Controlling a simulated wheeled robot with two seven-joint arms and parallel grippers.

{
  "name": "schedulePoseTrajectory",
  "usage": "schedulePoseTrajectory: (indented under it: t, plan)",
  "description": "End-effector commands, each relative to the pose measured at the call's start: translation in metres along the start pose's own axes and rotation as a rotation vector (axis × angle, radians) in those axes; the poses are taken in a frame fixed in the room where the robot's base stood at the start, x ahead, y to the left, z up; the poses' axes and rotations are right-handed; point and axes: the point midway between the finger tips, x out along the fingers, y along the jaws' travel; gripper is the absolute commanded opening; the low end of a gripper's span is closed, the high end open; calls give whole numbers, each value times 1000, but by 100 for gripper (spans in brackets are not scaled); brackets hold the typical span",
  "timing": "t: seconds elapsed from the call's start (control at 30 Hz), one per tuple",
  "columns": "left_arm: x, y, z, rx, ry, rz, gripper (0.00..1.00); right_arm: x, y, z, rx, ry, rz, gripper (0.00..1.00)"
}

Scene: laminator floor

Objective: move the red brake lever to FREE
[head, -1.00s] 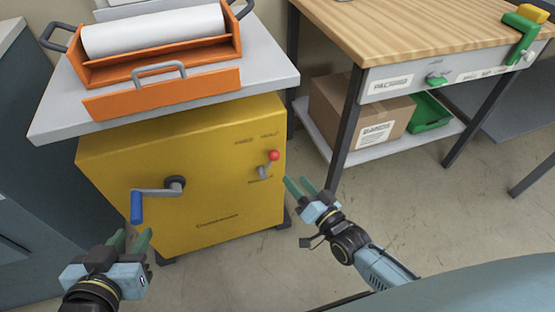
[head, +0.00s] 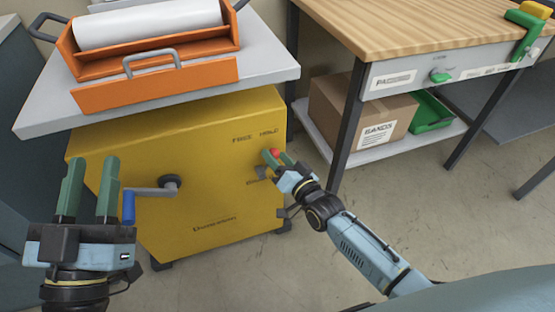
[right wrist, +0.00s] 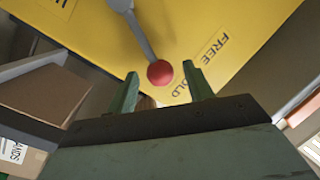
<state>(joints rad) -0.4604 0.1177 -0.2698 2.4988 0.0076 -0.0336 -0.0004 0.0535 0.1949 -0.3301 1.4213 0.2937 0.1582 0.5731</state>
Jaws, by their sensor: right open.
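The red brake lever has a red ball knob (head: 274,152) on a grey shaft, on the front of the yellow cabinet (head: 215,200). In the right wrist view, the grey shaft (right wrist: 142,36) runs to the red ball (right wrist: 160,73) and points toward the partly hidden HOLD label (right wrist: 181,93). The FREE label (right wrist: 215,48) is beside it. My right gripper (head: 277,159) is open at the knob. In the right wrist view, its fingertips (right wrist: 160,80) stand on either side of the ball, with gaps. My left gripper (head: 94,170) is open and empty at the left.
A grey crank with a blue handle (head: 129,208) is on the cabinet front, close to my left gripper's fingers. An orange roll holder (head: 155,88) sits on the grey top. A wooden bench (head: 400,35) with a cardboard box (head: 345,108) below stands to the right.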

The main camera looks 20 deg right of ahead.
Motion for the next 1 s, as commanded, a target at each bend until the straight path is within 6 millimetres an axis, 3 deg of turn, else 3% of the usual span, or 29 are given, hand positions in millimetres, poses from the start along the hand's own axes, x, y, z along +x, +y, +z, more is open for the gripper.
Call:
schedulePoseTrajectory:
  t: [0.4,0.8,1.0]
  plan:
    - [0,1,-7,-2,41,2,34,4,0,0,0,0,0,52]
    - [0,1,-6,-2,39,2,34,4,0,0,0,1,0,0]
    - [0,1,-6,-2,37,2,34,4,0,-1,-1,1,0,0]
